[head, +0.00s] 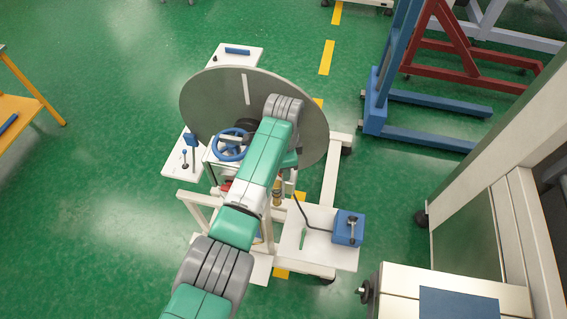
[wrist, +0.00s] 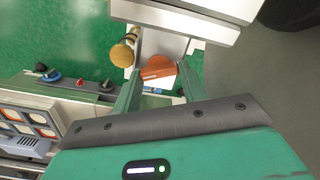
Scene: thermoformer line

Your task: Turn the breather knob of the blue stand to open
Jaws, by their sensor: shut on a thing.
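In the wrist view an orange-red knob (wrist: 157,66) sits between the two fingertips of my gripper (wrist: 158,75), which is shut on it. The knob's lower part and how far it is turned are hard to make out. A brass, round-headed fitting (wrist: 122,55) stands just left of the fingers, apart from them. In the head view my arm covers the middle of a pale-framed stand with a blue handwheel (head: 231,145); my fingers and the held knob are hidden there. I cannot tell for sure that this is the blue stand; a blue upright frame (head: 376,100) stands farther back right.
A large grey disc (head: 212,100) rises behind my arm. A blue box (head: 348,228) sits on a white plate at right. In the wrist view a panel with small buttons (wrist: 80,83) lies at left and a pale beam (wrist: 175,22) crosses ahead. Green floor is open at left.

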